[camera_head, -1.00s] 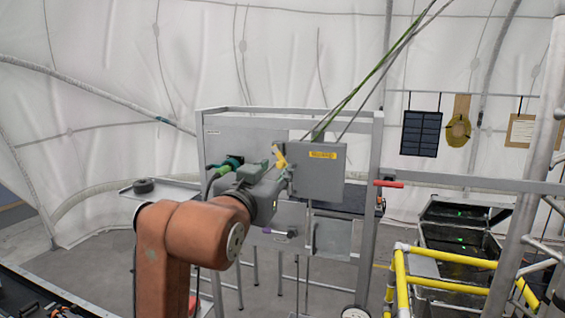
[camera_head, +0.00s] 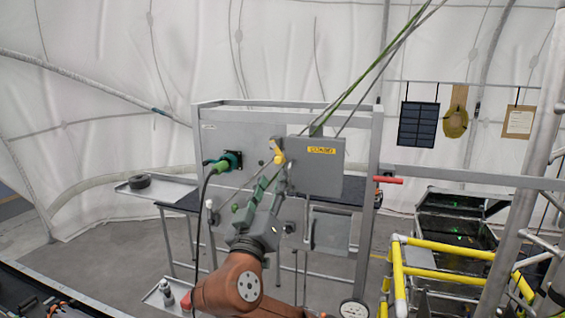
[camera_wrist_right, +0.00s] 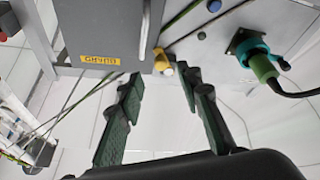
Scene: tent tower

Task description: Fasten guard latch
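The guard box (camera_head: 315,172) is a grey box with a yellow label, mounted on the grey panel. The yellow latch handle (camera_head: 278,152) sits at the box's upper left edge; it also shows in the right wrist view (camera_wrist_right: 161,61), beside the box (camera_wrist_right: 100,25). My right gripper (camera_head: 272,180) is just below the latch in the head view. In the right wrist view its two green fingers (camera_wrist_right: 163,80) are spread apart, with the latch showing in line with the gap just beyond their tips. I see no contact with the latch. My left gripper is not in view.
A green and teal plug (camera_head: 222,164) with a black cable sits on the panel left of the latch. Slanting poles (camera_head: 365,80) rise behind the box. A red handle (camera_head: 388,180) sticks out at the frame's right. Yellow rails (camera_head: 445,248) stand at right.

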